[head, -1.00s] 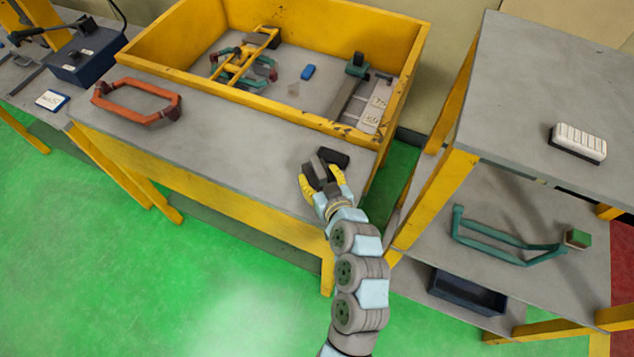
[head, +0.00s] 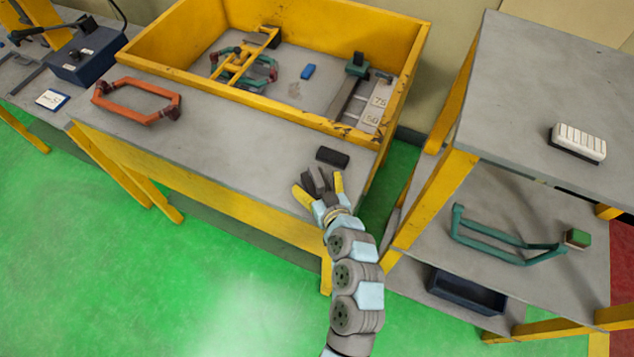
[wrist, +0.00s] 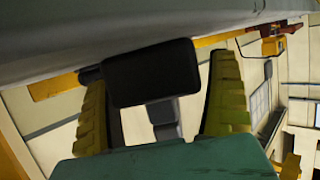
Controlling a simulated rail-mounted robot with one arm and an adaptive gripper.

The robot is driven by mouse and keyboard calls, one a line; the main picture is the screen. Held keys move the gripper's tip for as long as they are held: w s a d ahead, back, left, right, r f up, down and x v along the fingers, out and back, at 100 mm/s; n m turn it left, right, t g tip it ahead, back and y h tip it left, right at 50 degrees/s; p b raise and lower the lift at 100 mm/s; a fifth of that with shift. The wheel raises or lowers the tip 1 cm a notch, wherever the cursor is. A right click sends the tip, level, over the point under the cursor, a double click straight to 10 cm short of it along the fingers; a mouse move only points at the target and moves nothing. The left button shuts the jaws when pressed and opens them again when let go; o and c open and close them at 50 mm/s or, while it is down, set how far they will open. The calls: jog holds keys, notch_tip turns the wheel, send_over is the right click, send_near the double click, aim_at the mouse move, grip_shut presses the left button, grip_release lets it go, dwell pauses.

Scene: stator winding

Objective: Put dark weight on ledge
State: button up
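The dark weight (head: 333,157) is a small black block lying on the grey ledge (head: 235,135) in front of the yellow-walled bin, near the ledge's right end. My gripper (head: 318,181) is just in front of it, with its yellow fingers spread open and empty. A gap shows between the fingers and the weight in the head view. In the wrist view the dark weight (wrist: 150,72) appears beyond and between the two open fingers of my gripper (wrist: 162,85), close to the grey surface.
An orange-red frame (head: 137,101) lies on the ledge's left part. The bin (head: 165,70) holds teal and yellow parts and a blue block (head: 308,72). A shelf unit (head: 540,85) with a white block (head: 578,143) stands at right. The ledge's middle is clear.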

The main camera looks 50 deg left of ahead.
jog(key=shift+d+r, duration=0.1)
jog(key=shift+b+v, duration=0.5)
jog(key=shift+v, duration=5.4)
